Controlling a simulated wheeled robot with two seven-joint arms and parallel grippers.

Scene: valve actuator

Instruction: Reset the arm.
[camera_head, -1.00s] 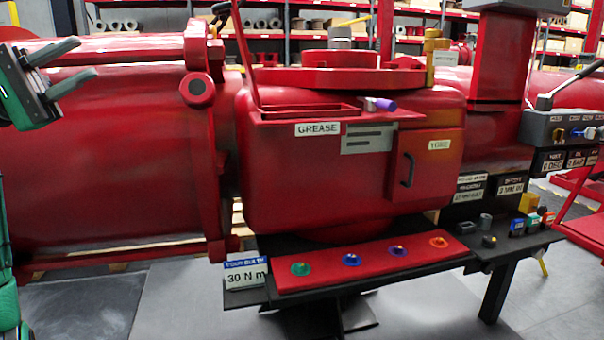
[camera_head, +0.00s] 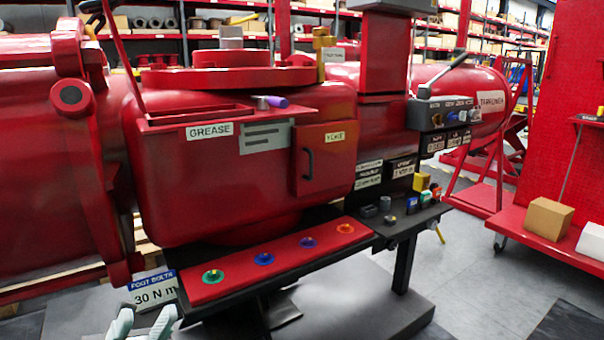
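My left gripper (camera_head: 143,324) shows at the bottom edge, left of centre. Only its two pale fingertips are in view. They stand apart with nothing seen between them, just below the "30 N m" sign (camera_head: 154,290). The rest of my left arm is out of view. My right gripper and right arm are not in view. The red valve actuator (camera_head: 240,185) stands ahead, with a "GREASE" label and a small door with a black handle. A lever (camera_head: 447,74) rises at a slant from the grey control box (camera_head: 440,112) on its right.
A red strip (camera_head: 215,287) with coloured round pieces runs along the front shelf. A dark side shelf (camera_head: 410,222) holds small blocks. A red cart (camera_head: 545,235) with a cardboard box (camera_head: 549,217) stands right. Grey floor between is clear.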

